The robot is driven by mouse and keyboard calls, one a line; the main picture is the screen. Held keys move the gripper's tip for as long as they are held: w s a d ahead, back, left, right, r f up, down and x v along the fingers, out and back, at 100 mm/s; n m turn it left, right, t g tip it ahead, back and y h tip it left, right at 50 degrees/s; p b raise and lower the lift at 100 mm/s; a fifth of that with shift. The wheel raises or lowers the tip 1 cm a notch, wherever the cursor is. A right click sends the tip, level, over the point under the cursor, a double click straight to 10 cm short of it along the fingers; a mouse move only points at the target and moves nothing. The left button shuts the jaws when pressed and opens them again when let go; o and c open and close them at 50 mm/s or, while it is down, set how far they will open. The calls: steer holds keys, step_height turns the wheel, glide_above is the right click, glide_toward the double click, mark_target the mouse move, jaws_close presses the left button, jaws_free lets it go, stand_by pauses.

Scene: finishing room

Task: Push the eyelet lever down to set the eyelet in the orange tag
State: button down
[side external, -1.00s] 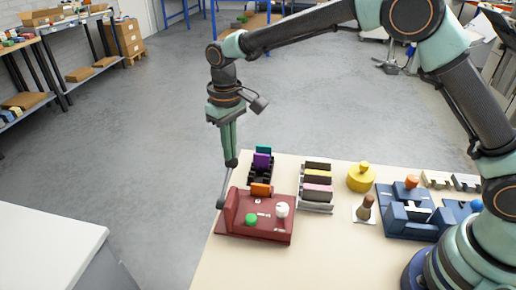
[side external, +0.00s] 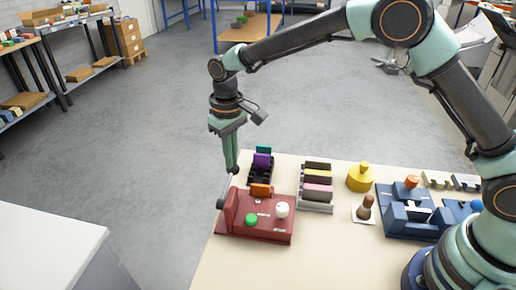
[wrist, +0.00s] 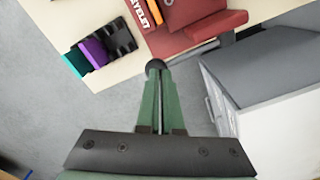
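The dark red eyelet press (side external: 262,228) sits at the table's near left corner; its "EYELET" label shows in the wrist view (wrist: 165,42). The orange tag (side external: 261,190) stands upright at its back. The grey eyelet lever (side external: 226,188) slants up from a dark joint at the press's left side to a dark round knob (wrist: 155,66). My gripper (side external: 234,168) points down with its fingers together, tips at the knob at the lever's upper end. The fingertips hide part of the knob, so I cannot see the exact contact.
A green button and white knob (side external: 282,209) are on the press. Behind it stands a black rack with purple (side external: 262,160) and teal tags. To the right are a rack of coloured strips (side external: 317,187), a yellow pot (side external: 361,178), a stamp and a blue fixture (side external: 405,222).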

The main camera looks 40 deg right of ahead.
steer(key=shift+s+f, duration=0.1)
steer(key=shift+f, duration=1.35)
step_height(320, 180, up, 10)
steer(key=shift+a+f, duration=0.2)
stand_by(0.8)
steer(key=shift+s, duration=0.1)
step_height(320, 180, up, 4)
stand_by(0.6)
